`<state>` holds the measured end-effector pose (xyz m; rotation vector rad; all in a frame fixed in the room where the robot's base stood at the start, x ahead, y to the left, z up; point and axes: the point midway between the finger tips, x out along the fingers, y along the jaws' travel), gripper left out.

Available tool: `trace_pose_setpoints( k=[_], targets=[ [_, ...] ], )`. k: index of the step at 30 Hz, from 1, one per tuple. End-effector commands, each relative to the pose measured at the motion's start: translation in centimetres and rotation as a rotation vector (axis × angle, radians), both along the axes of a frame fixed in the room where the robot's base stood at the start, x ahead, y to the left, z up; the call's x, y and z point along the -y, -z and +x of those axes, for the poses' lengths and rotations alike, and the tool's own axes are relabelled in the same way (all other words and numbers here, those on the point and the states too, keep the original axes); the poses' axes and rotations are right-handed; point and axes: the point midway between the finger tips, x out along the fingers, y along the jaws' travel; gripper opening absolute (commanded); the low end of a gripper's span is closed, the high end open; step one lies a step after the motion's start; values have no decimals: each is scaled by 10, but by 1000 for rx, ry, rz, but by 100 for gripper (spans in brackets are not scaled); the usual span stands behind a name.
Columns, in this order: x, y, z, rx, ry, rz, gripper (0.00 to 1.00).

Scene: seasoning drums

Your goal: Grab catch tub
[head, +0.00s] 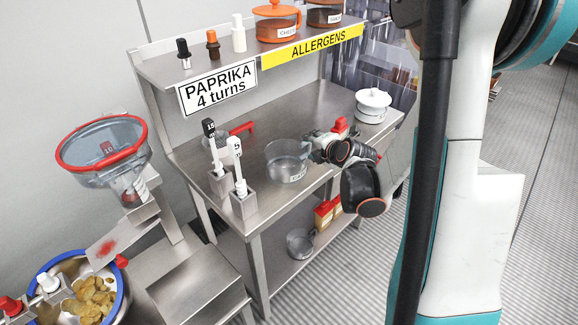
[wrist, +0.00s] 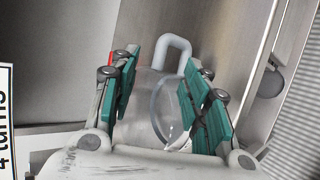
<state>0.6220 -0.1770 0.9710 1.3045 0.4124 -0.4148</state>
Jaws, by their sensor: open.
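The catch tub (head: 284,163) is a clear, round tub with a small label on its front, upright on the steel worktop in the head view. My gripper (head: 312,147) reaches in from the right, at the tub's right side. In the wrist view, the clear tub (wrist: 150,100) lies between the green finger pads of my open gripper (wrist: 162,75), and its looped handle (wrist: 176,48) shows beyond them. I cannot tell whether either pad touches the tub.
A white lidded pot (head: 373,105) stands at the right end of the worktop (head: 330,105). The shelf above holds several shakers and an orange jar (head: 277,25). A red-rimmed drum (head: 103,158) is at left.

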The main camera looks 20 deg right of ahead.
Motion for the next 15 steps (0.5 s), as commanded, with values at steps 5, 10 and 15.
trace_pose_setpoints(
  k=[5, 10, 15],
  targets=[
    [0, 4, 8, 0, -1, 1, 43],
    [2, 13, 22, 0, -1, 1, 43],
    [4, 25, 44, -1, -2, 0, 43]
  ],
)
